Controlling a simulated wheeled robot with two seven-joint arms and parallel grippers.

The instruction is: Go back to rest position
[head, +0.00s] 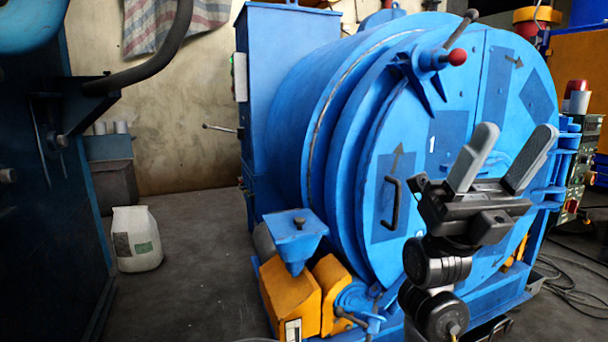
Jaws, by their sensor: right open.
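My right gripper (515,146) is raised in front of the round blue door of the drum blaster (408,185). Its two grey fingers point up and are spread apart with nothing between them. The door looks closed. Its black handle (391,203) is left of my gripper, and a lever with a red knob (457,57) is above it. The gripper overlaps the door's right half in the picture; I cannot tell the gap between them. My left gripper is not in view.
An orange and blue unit (291,293) stands low before the drum. A white bag (135,240) sits on the floor at left, beside a dark blue machine (40,230). Cables (568,285) lie at lower right. The floor between bag and drum is clear.

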